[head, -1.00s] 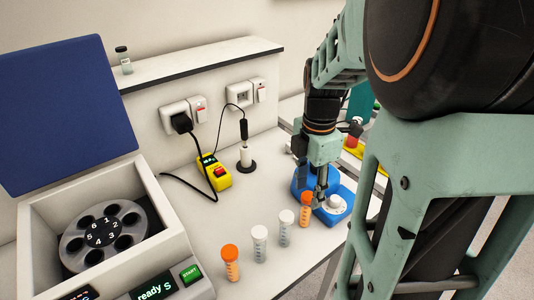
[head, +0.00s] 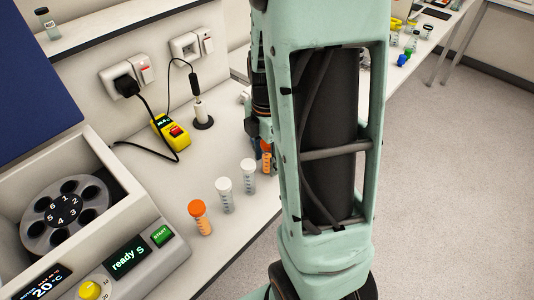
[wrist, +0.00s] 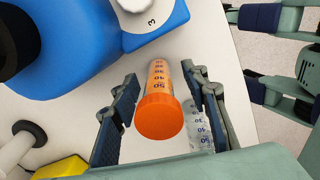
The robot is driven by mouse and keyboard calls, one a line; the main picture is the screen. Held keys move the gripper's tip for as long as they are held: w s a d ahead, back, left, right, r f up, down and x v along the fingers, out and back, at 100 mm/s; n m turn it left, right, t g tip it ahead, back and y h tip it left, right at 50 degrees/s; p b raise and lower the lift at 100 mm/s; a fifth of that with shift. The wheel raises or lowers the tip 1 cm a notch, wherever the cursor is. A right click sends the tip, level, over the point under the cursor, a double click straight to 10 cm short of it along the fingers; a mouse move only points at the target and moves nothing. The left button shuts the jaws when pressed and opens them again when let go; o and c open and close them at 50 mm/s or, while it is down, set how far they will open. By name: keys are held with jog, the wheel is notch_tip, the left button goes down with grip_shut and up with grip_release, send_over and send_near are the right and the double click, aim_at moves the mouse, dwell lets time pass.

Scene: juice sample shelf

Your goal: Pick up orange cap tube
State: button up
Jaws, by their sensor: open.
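An orange cap tube (wrist: 158,118) with an orange body and dark graduation marks stands between the two fingers of my gripper (wrist: 160,80) in the wrist view. The fingers are open, one on each side, with a gap to the tube. In the head view this orange cap tube (head: 266,152) is at the far end of the tube row, partly hidden by my arm. A second orange cap tube (head: 200,217) stands at the near end of the row. Two white cap tubes (head: 225,195) (head: 249,176) stand between them. One white cap tube (wrist: 197,125) shows behind my right finger.
A blue device (wrist: 75,45) sits close beyond the fingers in the wrist view. The centrifuge (head: 150,240) with its open blue lid is at left. A yellow device (head: 170,130) and a black-based stand (head: 203,122) are at the back. The bench edge runs close along the tubes.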

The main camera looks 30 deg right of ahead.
jog(key=shift+c, duration=0.7)
grip_shut()
jog(key=shift+r, duration=0.1)
